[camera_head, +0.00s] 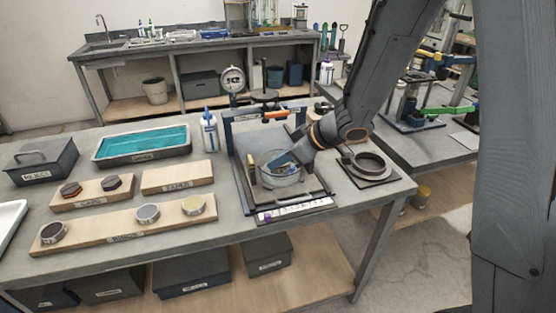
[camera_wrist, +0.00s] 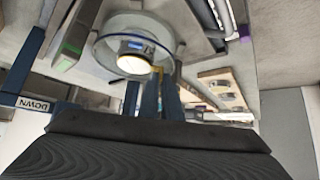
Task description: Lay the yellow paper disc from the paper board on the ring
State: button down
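My gripper (camera_head: 284,162) reaches down into a pale round ring or cup (camera_head: 281,181) on the press plate. In the wrist view the fingers (camera_wrist: 160,82) point at the same pale ring (camera_wrist: 107,43). A bright pale-yellow disc (camera_wrist: 133,65) shows inside it, close to the fingertips; this looks like the yellow paper disc. I cannot tell whether the fingers touch it or how far apart they are. The board that appears labelled for paper (camera_head: 177,177) is bare on top. A dark ring (camera_head: 370,162) stands on a square plate to the right.
The press frame (camera_head: 238,150) with its dial stands around my gripper. A front board (camera_head: 120,229) carries several round pieces, and another board (camera_head: 92,193) carries two dark ones. A teal-filled tray (camera_head: 143,143), a dark box (camera_head: 42,160) and a white bottle (camera_head: 209,132) stand behind.

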jog(key=shift+f, duration=0.2)
dwell(0.6)
jog(key=c, duration=1.9)
grip_release()
